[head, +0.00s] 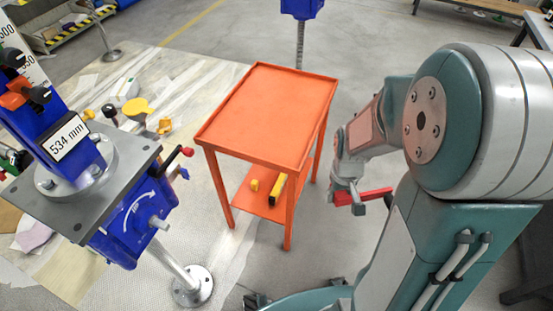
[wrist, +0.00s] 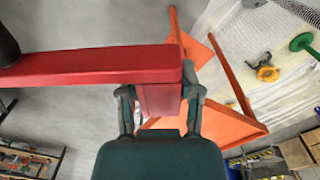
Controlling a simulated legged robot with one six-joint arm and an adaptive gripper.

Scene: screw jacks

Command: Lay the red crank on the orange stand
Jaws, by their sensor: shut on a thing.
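The red crank (head: 376,195) is held in my gripper (head: 352,190) to the right of the orange stand, beside its legs and below the height of its top. In the wrist view the crank (wrist: 90,66) is a long red bar, with a shorter red part between the two fingers (wrist: 160,105). A dark part shows at the bar's left end, cut by the frame. The orange stand (head: 268,105) has a bare, rimmed top and a lower shelf. The wrist view shows part of the stand (wrist: 225,125) behind my gripper.
The lower shelf holds a yellow and black item (head: 277,189) and a small yellow piece (head: 254,185). A blue screw jack (head: 130,215) with a grey plate stands left of the stand. Another blue jack (head: 301,8) is behind it.

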